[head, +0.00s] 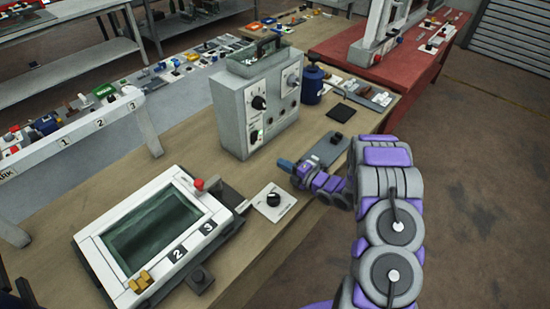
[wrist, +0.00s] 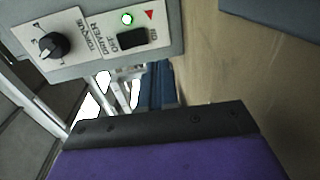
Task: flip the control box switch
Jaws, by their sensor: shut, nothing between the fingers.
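The control box (head: 232,115) is a light grey box with a handle on top and black knobs on its faces, standing upright on the wooden table. A small green light shows low on its front.
A white-framed screen unit (head: 150,235) with a red button lies at the front left. A small knob plate (head: 271,201) is left of my gripper. A blue canister (head: 312,84) stands right of the box. Some bare wood (head: 190,140) lies left of the box.

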